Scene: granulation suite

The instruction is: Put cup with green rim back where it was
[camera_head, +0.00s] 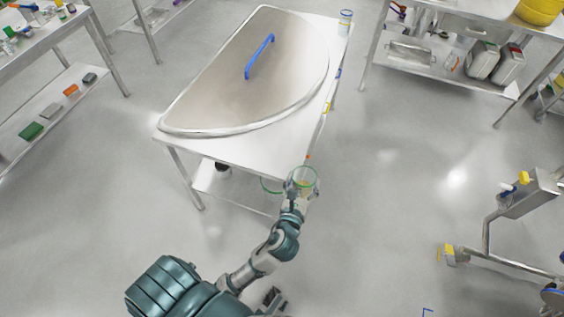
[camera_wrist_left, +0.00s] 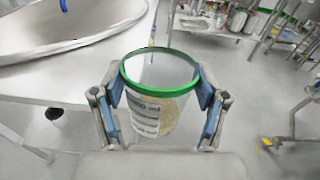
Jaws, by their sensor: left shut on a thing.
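The cup with green rim (camera_wrist_left: 160,103) is a clear cup with pale granules and printed text on its side. It also shows in the head view (camera_head: 305,177), at the near right corner of the white table (camera_head: 250,152). My left gripper (camera_wrist_left: 160,105) is shut on the cup, one finger on each side, and holds it upright. In the head view my left gripper (camera_head: 302,184) is partly hidden by its own arm and the cup. From these views I cannot tell how far the cup is above the table. My right gripper is not in view.
A large half-round metal lid (camera_head: 220,85) with a blue handle (camera_head: 260,56) covers most of the table. A white container (camera_head: 345,22) stands at its far right corner. A wheeled metal stand (camera_head: 490,235) is at the right. Open floor (camera_head: 390,190) lies between.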

